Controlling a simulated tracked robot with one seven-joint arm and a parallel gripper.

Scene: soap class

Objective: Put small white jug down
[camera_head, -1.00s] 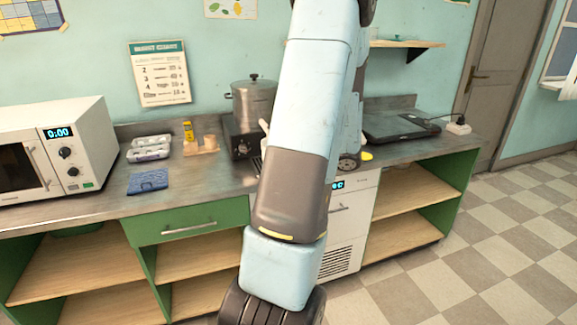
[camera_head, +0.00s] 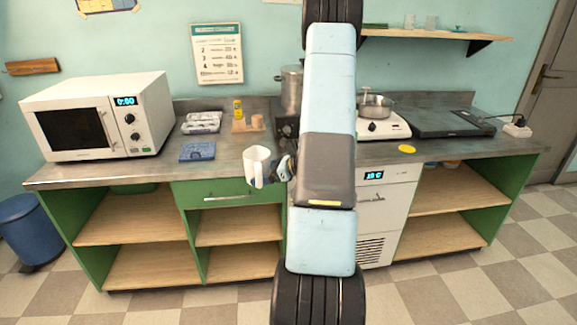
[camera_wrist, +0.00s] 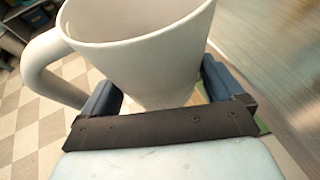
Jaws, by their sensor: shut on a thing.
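The small white jug (camera_head: 256,166) is in front of the counter's front edge, at about the height of the worktop. In the head view it looks close to upright. My gripper (camera_head: 284,168) is shut on the jug from its right side; the arm hides part of the gripper. In the wrist view the jug (camera_wrist: 140,50) fills the top middle, its handle to the left. The two blue fingers (camera_wrist: 160,95) stand on either side of its body. The grey worktop (camera_head: 222,172) is behind the jug. The inside bottom of the jug is hidden.
A yellow disc (camera_head: 407,149) lies at right. Bare worktop shows in front of the cloth.

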